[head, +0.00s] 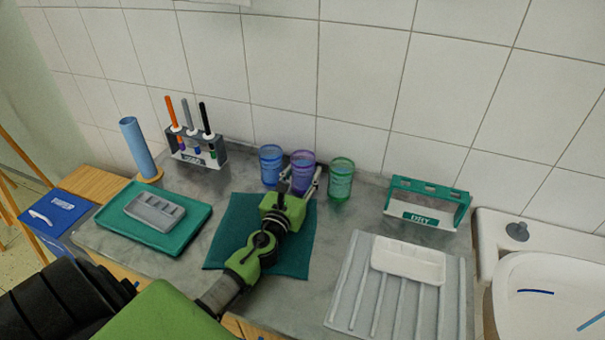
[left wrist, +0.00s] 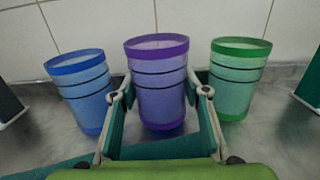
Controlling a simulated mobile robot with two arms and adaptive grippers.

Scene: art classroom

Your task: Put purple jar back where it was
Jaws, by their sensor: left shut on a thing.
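The purple jar (head: 301,168) stands between a blue jar (head: 271,165) and a green jar (head: 340,178) near the tiled wall. My left gripper (head: 303,188) is shut on the purple jar, with one finger on each side of it. In the left wrist view the purple jar (left wrist: 158,85) is upright between the fingers, with the blue jar (left wrist: 82,90) to its left and the green jar (left wrist: 236,80) to its right. I cannot tell whether its base touches the counter. My right gripper is not in view.
A dark green cloth (head: 231,228) lies under my left arm. A brush rack (head: 197,150) and a teal tray (head: 187,236) are at left. A green rack marked DRY (head: 432,219) and a ribbed drainboard (head: 349,286) with a white palette (head: 408,262) are at right, beside a sink (head: 555,268).

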